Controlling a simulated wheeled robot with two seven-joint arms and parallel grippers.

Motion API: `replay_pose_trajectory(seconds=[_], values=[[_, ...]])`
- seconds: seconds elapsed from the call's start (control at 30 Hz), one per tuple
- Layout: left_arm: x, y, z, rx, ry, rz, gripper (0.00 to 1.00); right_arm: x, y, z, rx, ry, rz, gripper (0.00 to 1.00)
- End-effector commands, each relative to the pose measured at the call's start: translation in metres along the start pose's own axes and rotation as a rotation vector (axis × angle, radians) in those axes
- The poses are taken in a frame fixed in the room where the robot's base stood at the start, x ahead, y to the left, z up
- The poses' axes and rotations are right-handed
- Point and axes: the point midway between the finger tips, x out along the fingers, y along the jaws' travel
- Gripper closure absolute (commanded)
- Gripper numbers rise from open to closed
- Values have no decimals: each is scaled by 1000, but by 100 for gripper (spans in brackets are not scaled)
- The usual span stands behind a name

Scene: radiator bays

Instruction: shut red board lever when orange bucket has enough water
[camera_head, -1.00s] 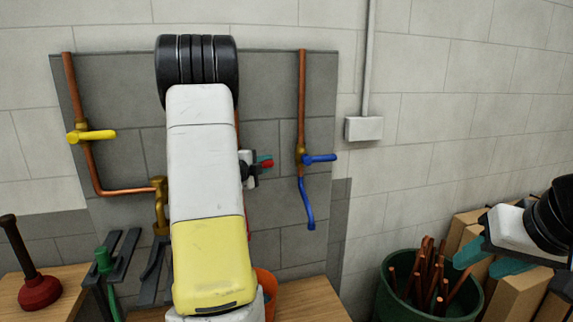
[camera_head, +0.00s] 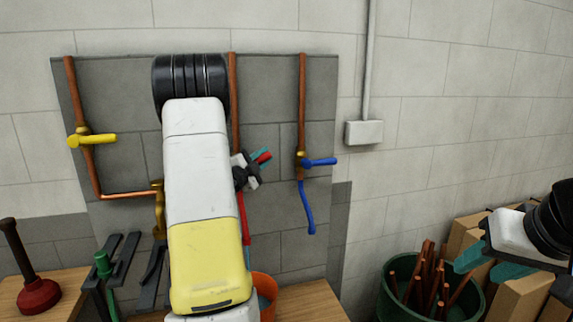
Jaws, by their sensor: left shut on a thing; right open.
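My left arm hides the valve body. A red spout (camera_head: 243,212) hangs below, above the orange bucket (camera_head: 264,285). A thin pale bluish strip shows between spout and bucket. My arm hides much of the bucket, and I cannot tell its water level. My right gripper (camera_head: 474,266) is open and empty at the right.
A yellow lever (camera_head: 98,139) and a blue lever (camera_head: 320,161) sit on neighbouring pipes. A green bin (camera_head: 385,300) of copper pipes and cardboard boxes (camera_head: 517,293) stand below my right gripper. A plunger (camera_head: 38,293) stands on the left bench.

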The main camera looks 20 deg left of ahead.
Motion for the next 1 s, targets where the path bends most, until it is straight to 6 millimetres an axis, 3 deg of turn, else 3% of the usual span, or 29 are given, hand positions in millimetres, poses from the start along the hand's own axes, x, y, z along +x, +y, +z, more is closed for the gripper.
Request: replay_pose_trajectory(seconds=[0.37, 0.4, 0.5, 0.83, 1.0], values=[[-1, -3, 0, -32, 5, -29, 100, 0, 0, 0, 0, 0, 0, 57], [-1, -3, 1, -32, 5, -29, 70, 0, 0, 0, 0, 0, 0, 57], [-1, -3, 0, -31, 6, -29, 57, 0, 0, 0, 0, 0, 0, 57], [-4, -3, 0, -30, 6, -29, 57, 0, 0, 0, 0, 0, 0, 57], [-26, -3, 1, -32, 3, -29, 57, 0, 0, 0, 0, 0, 0, 57]])
